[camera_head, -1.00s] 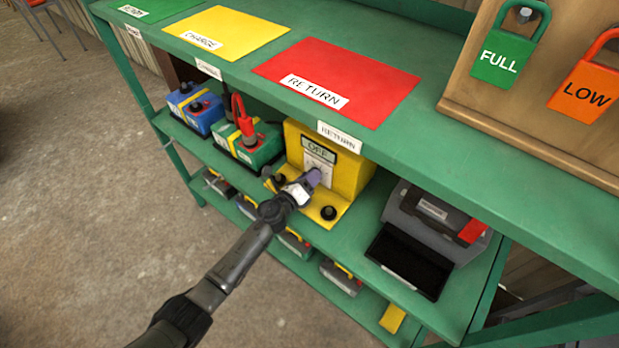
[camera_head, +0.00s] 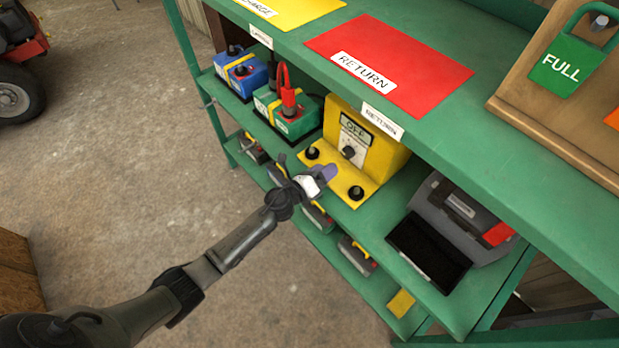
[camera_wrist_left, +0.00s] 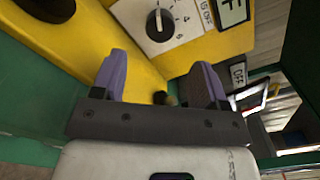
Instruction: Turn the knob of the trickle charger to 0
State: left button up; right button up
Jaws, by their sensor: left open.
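The yellow trickle charger (camera_head: 371,150) stands on the green shelf. Its front has a panel reading OFF (camera_head: 355,128) and a dark round knob (camera_head: 349,152) on a white dial plate. In the left wrist view the knob (camera_wrist_left: 160,24) has a pale pointer mark toward the picture's top, with dial figures including 4 and 6 beside it; the exact setting is hard to tell. My left gripper (camera_head: 305,168) is open and empty, in front of the charger and apart from the knob. Its purple fingertips (camera_wrist_left: 160,72) show below the knob in the wrist view. My right gripper is not in view.
Black posts (camera_head: 356,193) stick up from the charger's yellow base. Blue (camera_head: 239,72) and green (camera_head: 287,117) batteries stand left of it, a grey case (camera_head: 462,216) right. The shelf top with the red RETURN mat (camera_head: 392,66) overhangs. Open floor lies left.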

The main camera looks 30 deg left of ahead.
pick_arm(q)
jog(key=v, duration=0.6)
jog(key=shift+a, duration=0.1)
dwell(0.5)
